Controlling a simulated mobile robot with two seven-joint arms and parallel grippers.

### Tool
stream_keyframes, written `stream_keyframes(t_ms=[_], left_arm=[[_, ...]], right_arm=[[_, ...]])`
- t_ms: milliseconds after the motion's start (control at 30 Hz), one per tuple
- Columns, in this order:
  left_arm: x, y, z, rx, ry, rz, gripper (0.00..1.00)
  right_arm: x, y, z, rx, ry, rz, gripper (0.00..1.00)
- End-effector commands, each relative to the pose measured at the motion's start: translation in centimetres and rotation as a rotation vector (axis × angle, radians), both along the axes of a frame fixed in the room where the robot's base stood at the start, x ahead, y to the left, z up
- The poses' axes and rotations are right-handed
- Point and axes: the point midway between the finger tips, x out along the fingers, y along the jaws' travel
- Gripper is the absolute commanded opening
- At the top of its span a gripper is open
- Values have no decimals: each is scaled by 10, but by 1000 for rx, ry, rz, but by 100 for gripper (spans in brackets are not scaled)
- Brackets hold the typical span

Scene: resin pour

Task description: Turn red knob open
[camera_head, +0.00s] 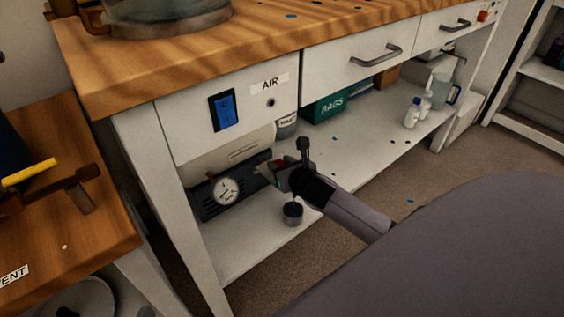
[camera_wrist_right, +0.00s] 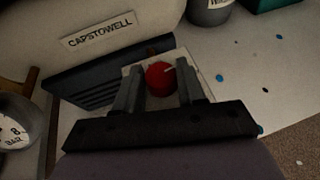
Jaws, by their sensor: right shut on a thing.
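The red knob (camera_wrist_right: 160,76) shows in the right wrist view between the two fingers of my right gripper (camera_wrist_right: 161,88). A pale pointer mark on its face slants up to the right. The gripper is shut on the knob. In the head view my right gripper (camera_head: 277,173) reaches under the workbench to the front of the compressor, beside its pressure gauge (camera_head: 226,191), and mostly hides the knob. The compressor tank (camera_wrist_right: 75,38) bears a CAPSTOWELL label. My left gripper is not in view.
The bench drawers (camera_head: 365,58) and the AIR panel with a blue switch (camera_head: 224,110) are above my arm. A small dark cup (camera_head: 292,213) stands on the lower shelf (camera_head: 330,160) beneath the gripper. A green RAGS box (camera_head: 332,107) and bottles (camera_head: 412,113) stand farther right.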

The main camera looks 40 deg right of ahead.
Motion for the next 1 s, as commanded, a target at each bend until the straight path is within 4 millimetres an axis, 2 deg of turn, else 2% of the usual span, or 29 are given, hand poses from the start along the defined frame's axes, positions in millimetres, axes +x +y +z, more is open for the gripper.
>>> stream_keyframes(t_ms=[133, 400, 800, 833, 867, 900, 1000], left_arm=[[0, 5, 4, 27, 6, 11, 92], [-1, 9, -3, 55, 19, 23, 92], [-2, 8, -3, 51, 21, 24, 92], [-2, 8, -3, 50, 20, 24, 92], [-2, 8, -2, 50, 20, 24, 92], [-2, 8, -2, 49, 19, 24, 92], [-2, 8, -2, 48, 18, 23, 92]], right_arm=[[0, 2, 1, 2, 4, -66, 9], [0, 2, 0, 1, 1, -176, 9], [0, 2, -1, -1, 0, -192, 9], [0, 2, -1, -1, 0, -192, 49], [0, 2, -1, -1, 0, -192, 59], [0, 2, 0, -1, 0, -191, 64], [0, 2, 0, -1, -1, -191, 64]])
